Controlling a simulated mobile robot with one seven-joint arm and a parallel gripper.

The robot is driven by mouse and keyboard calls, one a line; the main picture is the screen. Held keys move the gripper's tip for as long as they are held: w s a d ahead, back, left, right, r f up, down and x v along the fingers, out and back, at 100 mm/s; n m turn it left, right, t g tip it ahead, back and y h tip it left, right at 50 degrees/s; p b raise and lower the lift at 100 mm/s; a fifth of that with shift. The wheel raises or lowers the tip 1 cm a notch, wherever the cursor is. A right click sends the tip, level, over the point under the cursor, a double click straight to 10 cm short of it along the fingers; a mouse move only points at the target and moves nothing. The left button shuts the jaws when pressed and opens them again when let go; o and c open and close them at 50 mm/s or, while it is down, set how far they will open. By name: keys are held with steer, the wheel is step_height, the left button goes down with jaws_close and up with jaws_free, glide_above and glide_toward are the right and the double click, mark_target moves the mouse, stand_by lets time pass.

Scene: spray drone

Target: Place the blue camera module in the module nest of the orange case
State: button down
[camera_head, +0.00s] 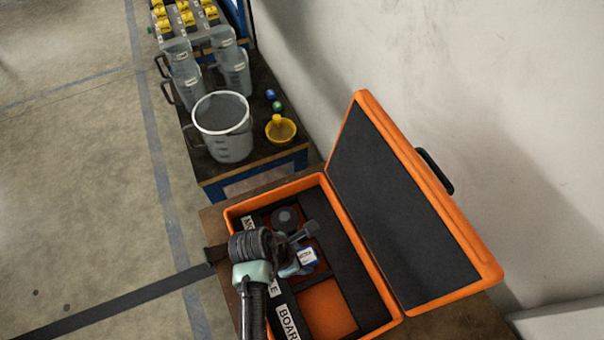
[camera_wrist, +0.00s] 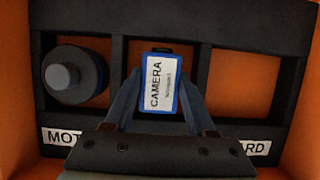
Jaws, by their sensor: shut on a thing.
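The blue camera module (camera_wrist: 158,88), with a white label reading CAMERA, is between the fingers of my gripper (camera_wrist: 157,95) in the wrist view. My gripper is shut on it. In the head view the module (camera_head: 307,257) shows at the end of my gripper (camera_head: 300,262), over the open orange case (camera_head: 385,300). In the wrist view the module lines up with the middle nest (camera_wrist: 124,62) of the black insert; whether it touches the nest floor I cannot tell. My fingers hide the label below that nest.
A round dark motor (camera_wrist: 75,75) sits in the left nest. The right nest (camera_wrist: 240,70) is empty. The case lid (camera_head: 410,210) stands open at the right, near the wall. A bench with a white-rimmed bucket (camera_head: 225,145) and yellow funnel (camera_head: 280,130) stands behind the case.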

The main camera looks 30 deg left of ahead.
steer(key=shift+f, duration=0.2)
steer(key=shift+f, duration=0.15)
steer(key=c, duration=0.5)
jaws_free()
